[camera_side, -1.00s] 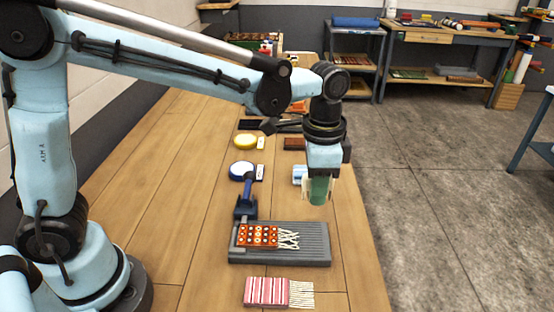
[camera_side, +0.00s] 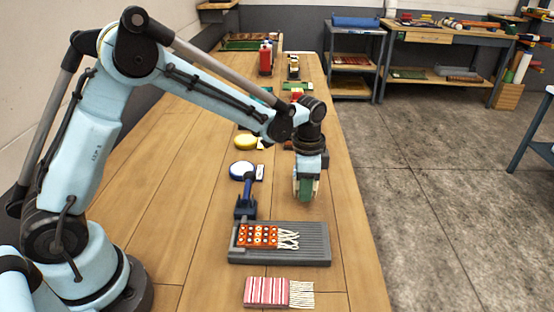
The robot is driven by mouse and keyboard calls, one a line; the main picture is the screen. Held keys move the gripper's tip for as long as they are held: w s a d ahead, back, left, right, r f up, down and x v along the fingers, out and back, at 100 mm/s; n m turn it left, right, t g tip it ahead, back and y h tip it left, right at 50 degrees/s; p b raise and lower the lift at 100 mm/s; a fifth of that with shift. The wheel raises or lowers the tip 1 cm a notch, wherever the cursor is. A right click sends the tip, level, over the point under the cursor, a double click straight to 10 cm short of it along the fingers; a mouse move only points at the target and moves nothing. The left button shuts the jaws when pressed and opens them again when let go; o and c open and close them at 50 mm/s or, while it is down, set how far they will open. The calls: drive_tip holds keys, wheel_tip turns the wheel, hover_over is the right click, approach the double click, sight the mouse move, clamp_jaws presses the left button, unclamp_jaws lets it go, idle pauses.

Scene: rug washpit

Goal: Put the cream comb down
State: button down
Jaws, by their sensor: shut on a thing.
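My gripper (camera_side: 306,188) points down near the right part of the wooden table, beyond the grey ribbed tray. It is shut on a green piece (camera_side: 306,190) with pale strips at its sides. I cannot tell whether those pale strips are the fingers or part of the held thing. No clearly cream comb shows. I cannot tell whether the green piece touches the table or hangs just above it.
The grey ribbed tray (camera_side: 318,257) holds an orange patterned rug (camera_side: 258,236). A red-striped rug (camera_side: 266,291) lies in front. A blue-handled tool (camera_side: 246,205), a blue-white disc (camera_side: 241,170) and a yellow disc (camera_side: 245,142) stand left. Red bottle (camera_side: 266,58) at back.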

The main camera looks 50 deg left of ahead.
drive_tip(key=shift+f, duration=0.7)
drive_tip(key=shift+f, duration=0.15)
drive_tip(key=c, duration=1)
unclamp_jaws()
drive_tip(key=shift+o, duration=0.2)
wheel_tip(320, 180, up, 12)
drive_tip(key=shift+r, duration=0.2)
drive_tip(key=s+a+n+t, duration=0.2)
drive_tip(key=s+n+t, duration=0.1)
drive_tip(key=s, duration=0.5)
drive_tip(key=s+a+r+n+t, duration=0.1)
drive_tip(key=s+a+n+t, duration=0.2)
drive_tip(key=s+n, duration=0.3)
drive_tip(key=shift+s+t, duration=0.6)
drive_tip(key=shift+s, duration=0.4)
